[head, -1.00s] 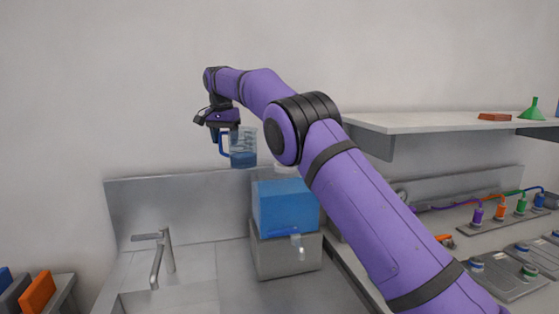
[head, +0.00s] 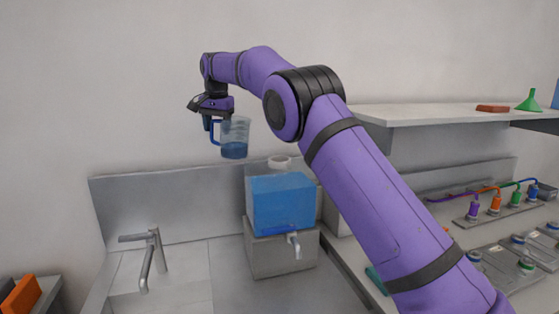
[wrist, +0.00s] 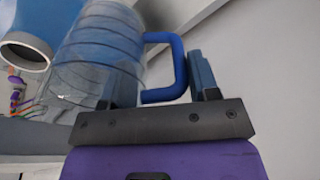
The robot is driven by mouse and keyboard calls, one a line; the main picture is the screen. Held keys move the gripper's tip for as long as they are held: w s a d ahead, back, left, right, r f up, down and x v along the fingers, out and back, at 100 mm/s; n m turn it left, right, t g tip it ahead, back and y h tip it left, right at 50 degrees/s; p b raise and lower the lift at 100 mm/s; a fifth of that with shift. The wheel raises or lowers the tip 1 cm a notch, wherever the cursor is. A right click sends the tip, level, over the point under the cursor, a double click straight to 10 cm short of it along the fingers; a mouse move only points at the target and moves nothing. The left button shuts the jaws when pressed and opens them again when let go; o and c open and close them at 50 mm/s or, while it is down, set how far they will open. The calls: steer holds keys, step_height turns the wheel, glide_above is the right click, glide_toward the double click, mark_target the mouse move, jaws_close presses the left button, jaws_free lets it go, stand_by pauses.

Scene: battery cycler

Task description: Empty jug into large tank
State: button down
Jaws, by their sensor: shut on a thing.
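A clear jug (head: 235,138) with a blue handle and blue liquid in its lower part hangs in the air in the head view. My gripper (head: 211,116) is shut on the jug's handle, which also shows in the wrist view (wrist: 178,65). The jug looks close to upright, perhaps slightly tilted. The large tank (head: 282,205), holding blue liquid, stands below and to the right of the jug on a grey block. The tank has a round opening (head: 279,162) on top and a tap at its front. In the wrist view a round opening (wrist: 25,55) shows beside the jug.
A sink tap (head: 150,258) stands at the left. A shelf (head: 430,116) with a green funnel (head: 530,100) is at the right, above several coloured bottles (head: 495,203). The air left of the jug is clear.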

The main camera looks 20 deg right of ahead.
mark_target(248, 123)
steer(key=s+d+r+t+y, duration=0.4)
steer(key=d+r+y, duration=0.1)
steer(key=d+y, duration=0.2)
steer(key=shift+s+m+t+y, duration=0.25)
steer(key=shift+m+t+y, duration=0.05)
steer(key=shift+t, duration=0.1)
stand_by(0.7)
steer(key=shift+s+d+r+y, duration=0.1)
steer(key=shift+d+y, duration=0.15)
steer(key=shift+y, duration=0.05)
steer(key=shift+s+d+f+t+y+b, duration=0.15)
steer(key=shift+d+f+t+y+b, duration=0.15)
steer(key=shift+f+t+y+b, duration=0.15)
steer(key=shift+s+d+f+t+y+b, duration=0.25)
steer(key=shift+f+y+b, duration=0.2)
steer(key=shift+b, duration=0.4)
stand_by(0.4)
steer(key=shift+s+d+f+t+y+b, duration=0.25)
steer(key=shift+d+t+y+b, duration=0.3)
steer(key=shift+b, duration=0.55)
stand_by(0.8)
steer(key=shift+s+d+r+m+t+y+b, duration=0.2)
steer(key=shift+s+d+y+b, duration=0.15)
steer(key=shift+d+b, duration=0.2)
steer(key=shift+s+d+r+m+t+y+b, duration=0.1)
steer(key=shift+s+d+r+y+b, duration=0.1)
steer(key=shift+s+d+y+b, duration=0.25)
